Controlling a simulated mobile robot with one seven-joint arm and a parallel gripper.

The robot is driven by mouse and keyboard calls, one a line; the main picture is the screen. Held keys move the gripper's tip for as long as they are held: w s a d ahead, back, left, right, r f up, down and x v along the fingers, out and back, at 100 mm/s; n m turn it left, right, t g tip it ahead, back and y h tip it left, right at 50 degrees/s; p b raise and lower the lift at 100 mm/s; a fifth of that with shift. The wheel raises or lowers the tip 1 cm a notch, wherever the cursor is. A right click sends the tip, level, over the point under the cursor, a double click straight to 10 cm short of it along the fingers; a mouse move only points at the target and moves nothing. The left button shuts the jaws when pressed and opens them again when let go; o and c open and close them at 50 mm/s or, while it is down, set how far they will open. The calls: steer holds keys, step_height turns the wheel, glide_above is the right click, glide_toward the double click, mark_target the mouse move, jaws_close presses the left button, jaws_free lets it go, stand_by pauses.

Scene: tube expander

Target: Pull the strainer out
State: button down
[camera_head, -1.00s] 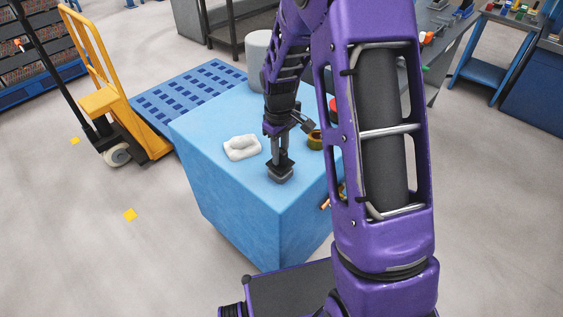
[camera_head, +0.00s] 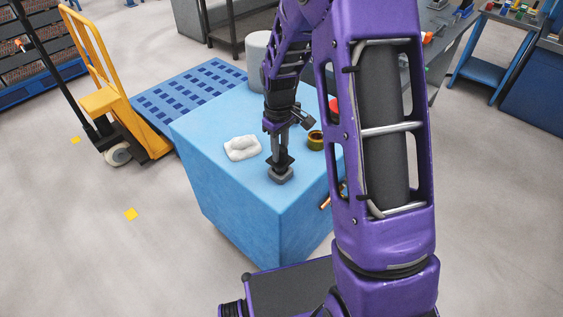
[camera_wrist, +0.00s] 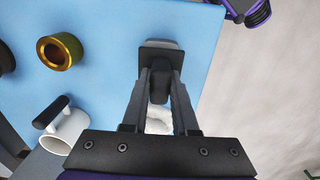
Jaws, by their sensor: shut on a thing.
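My gripper (camera_head: 280,154) is shut on a dark grey piece, which I take to be the strainer (camera_wrist: 160,86), over the blue table. The fingers close on its narrow upright part in the wrist view. A flat dark plate (camera_wrist: 160,54) shows just beyond the fingertips. In the head view a grey block (camera_head: 280,176) sits on the table directly below the dark piece. I cannot tell whether the two still touch. The inside of the block is hidden.
The blue table (camera_head: 250,195) also carries a white lumpy piece (camera_head: 242,148) to the left and a brass ring (camera_head: 315,140) to the right. A white cylinder with a black handle (camera_wrist: 62,132) shows at lower left in the wrist view. The table's front is bare.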

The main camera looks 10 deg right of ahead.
steer(key=shift+r+p, duration=3.25)
steer(key=shift+r, duration=1.35)
